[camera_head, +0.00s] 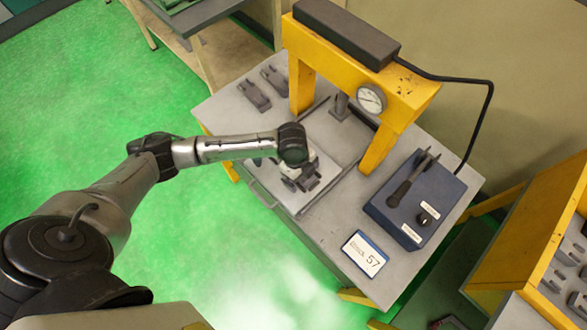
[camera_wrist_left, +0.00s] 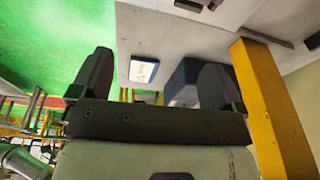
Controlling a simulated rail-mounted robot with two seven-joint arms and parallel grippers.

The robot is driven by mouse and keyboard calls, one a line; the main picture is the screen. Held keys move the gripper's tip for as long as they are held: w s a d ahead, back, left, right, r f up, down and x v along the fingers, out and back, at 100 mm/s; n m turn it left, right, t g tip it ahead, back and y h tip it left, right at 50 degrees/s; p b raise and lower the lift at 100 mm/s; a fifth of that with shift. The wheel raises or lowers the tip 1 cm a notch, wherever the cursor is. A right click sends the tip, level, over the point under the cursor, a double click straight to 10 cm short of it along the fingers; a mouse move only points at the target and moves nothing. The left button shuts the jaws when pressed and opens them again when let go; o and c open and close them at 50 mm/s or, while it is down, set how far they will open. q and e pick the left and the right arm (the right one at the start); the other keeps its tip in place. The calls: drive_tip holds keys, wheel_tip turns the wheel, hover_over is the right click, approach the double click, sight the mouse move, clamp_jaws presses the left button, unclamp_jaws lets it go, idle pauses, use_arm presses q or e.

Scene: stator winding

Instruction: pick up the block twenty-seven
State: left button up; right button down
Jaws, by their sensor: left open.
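My left gripper (camera_head: 299,183) is over a pale plate (camera_head: 322,182) at the front of the press on the grey table. In the left wrist view its two dark fingers stand wide apart, with nothing visible between them (camera_wrist_left: 155,66). Two dark grey blocks, one nearer (camera_head: 253,96) and one farther (camera_head: 274,80), lie at the table's back left, apart from the gripper. No number can be read on either, so I cannot tell which is block twenty-seven. The gripper and wrist hide part of the plate. My right gripper is not in view.
A yellow press (camera_head: 412,92) with a round gauge (camera_head: 371,99) straddles the table. A blue control box (camera_head: 416,200) with a lever stands at right. A yellow rack (camera_head: 530,237) with grey pieces is at far right.

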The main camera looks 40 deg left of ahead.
use_arm(q)
drive_tip(key=w+a+b, duration=0.3)
drive_tip(key=w+a, duration=0.3)
drive_tip(key=a, duration=0.4)
drive_tip(key=shift+m+g+y, duration=0.3)
drive_tip(key=shift+m+y, duration=0.1)
drive_tip(key=f, duration=0.7)
drive_tip(key=shift+w+d+f+b, duration=0.2)
drive_tip(key=shift+f+b, duration=0.1)
drive_tip(key=shift+b, duration=0.1)
drive_tip(key=shift+d+f, duration=0.1)
drive_tip(key=shift+f, duration=0.9)
drive_tip(key=shift+d+f, duration=0.15)
drive_tip(key=shift+f, duration=0.95)
drive_tip(key=shift+d+f, duration=0.1)
drive_tip(key=shift+f, duration=1)
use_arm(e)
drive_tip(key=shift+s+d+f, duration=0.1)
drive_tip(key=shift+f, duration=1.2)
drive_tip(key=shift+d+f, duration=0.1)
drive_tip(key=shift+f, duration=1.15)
use_arm(q)
drive_tip(key=c, duration=1.3)
drive_tip(key=shift+r, duration=0.1)
drive_tip(key=shift+c, duration=0.3)
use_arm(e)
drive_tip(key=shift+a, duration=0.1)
use_arm(q)
drive_tip(key=shift+r, duration=0.1)
